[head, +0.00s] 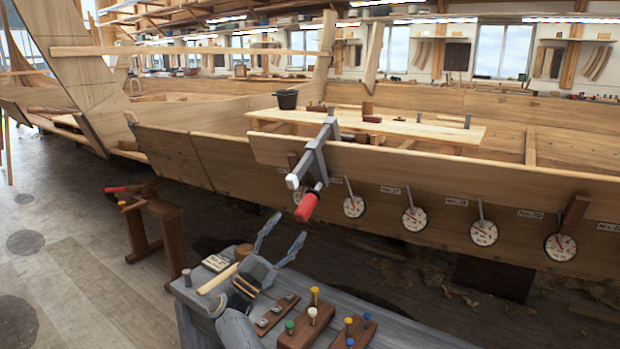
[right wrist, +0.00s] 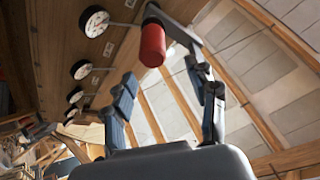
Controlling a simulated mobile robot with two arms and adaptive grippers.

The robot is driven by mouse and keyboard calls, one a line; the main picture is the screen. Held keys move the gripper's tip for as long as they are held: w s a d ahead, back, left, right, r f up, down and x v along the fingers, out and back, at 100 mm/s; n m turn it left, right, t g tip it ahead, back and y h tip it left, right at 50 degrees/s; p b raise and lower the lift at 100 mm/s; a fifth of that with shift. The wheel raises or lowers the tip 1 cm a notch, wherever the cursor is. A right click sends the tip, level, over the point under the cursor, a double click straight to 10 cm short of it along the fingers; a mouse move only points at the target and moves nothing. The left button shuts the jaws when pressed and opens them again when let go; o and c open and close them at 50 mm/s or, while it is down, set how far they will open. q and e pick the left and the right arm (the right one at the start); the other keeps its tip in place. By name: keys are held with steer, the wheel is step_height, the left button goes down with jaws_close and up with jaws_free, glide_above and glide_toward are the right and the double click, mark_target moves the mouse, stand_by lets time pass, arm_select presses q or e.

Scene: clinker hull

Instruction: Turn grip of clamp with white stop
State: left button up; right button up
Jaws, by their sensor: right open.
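A grey bar clamp (head: 316,160) is fixed over the top edge of the hull's upper plank. Its white stop (head: 292,181) shows at the lower left end of the bar. Its red grip (head: 306,207) hangs tilted below the plank; the red grip also shows in the right wrist view (right wrist: 152,44). My right gripper (head: 285,233) is open and empty, below and a little left of the red grip, apart from it. In the right wrist view, the grip appears beyond and between the spread fingers of my right gripper (right wrist: 160,72). My left gripper is out of view.
Round dials (head: 354,206) line the hull planking (head: 450,185). A brown trestle (head: 168,225) with red-handled tools stands at left. Floor at left is open.

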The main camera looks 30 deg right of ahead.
mark_target(310, 207)
stand_by(0.3)
